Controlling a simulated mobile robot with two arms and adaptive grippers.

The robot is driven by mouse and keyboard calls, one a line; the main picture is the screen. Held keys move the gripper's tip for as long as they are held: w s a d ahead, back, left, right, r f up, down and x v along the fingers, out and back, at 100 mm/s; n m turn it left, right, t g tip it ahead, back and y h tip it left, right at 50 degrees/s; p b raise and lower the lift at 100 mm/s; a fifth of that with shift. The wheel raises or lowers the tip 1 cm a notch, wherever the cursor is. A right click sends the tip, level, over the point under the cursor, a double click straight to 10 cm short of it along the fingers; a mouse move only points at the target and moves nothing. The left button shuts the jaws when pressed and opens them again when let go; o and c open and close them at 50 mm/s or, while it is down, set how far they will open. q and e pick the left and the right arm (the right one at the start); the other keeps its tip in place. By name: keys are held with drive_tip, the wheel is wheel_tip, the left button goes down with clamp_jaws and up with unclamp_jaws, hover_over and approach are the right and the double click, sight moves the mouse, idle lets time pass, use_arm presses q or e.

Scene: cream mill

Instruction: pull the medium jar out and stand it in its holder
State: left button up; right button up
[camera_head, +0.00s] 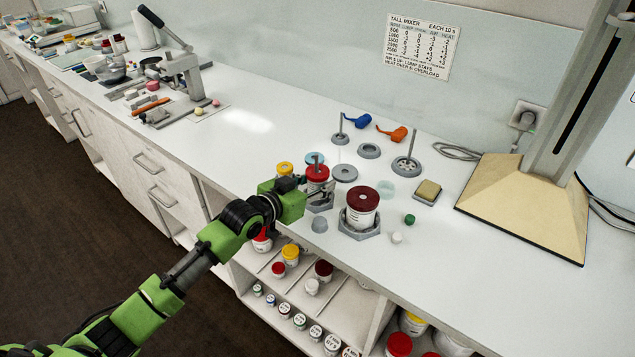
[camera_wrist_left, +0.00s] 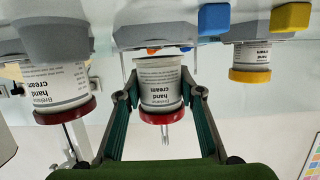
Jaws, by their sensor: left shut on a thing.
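The medium jar (camera_head: 317,172), white with a red lid, is between the fingers of my left gripper (camera_head: 318,187). In the left wrist view, which is upside down, the fingers close on both sides of this jar (camera_wrist_left: 161,85), labelled hand cream. Its grey holder (camera_head: 320,205) is at the jar's lower end; I cannot tell whether the jar rests in it. A larger jar with a dark red lid (camera_head: 362,206) stands upright in a grey hexagonal holder (camera_head: 357,233) to the right. A yellow-lidded jar (camera_head: 285,168) is to the left. My right gripper is not seen.
Grey rings (camera_head: 345,173), a sponge block (camera_head: 427,191), a green cap (camera_head: 409,219) and a white cap (camera_head: 396,238) lie nearby. A tall stand with a beige base (camera_head: 525,205) is at the right. Shelves below hold several jars.

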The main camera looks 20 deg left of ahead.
use_arm(q)
drive_tip(key=shift+f+b, duration=0.6)
drive_tip(key=shift+f, duration=0.45)
drive_tip(key=o, duration=1.3)
drive_tip(key=o, duration=0.6)
drive_tip(key=shift+s+a+r+p, duration=0.25)
drive_tip(key=shift+s+r+p, duration=0.3)
drive_tip(key=shift+p, duration=0.35)
drive_tip(key=shift+r+p+v, duration=0.15)
drive_tip(key=shift+p+v, duration=1.3)
drive_tip(key=shift+v, duration=0.3)
drive_tip(key=shift+r+p+v, duration=0.15)
drive_tip(key=shift+p+v, duration=1.3)
drive_tip(key=shift+v, duration=0.25)
drive_tip(key=shift+d, duration=0.1)
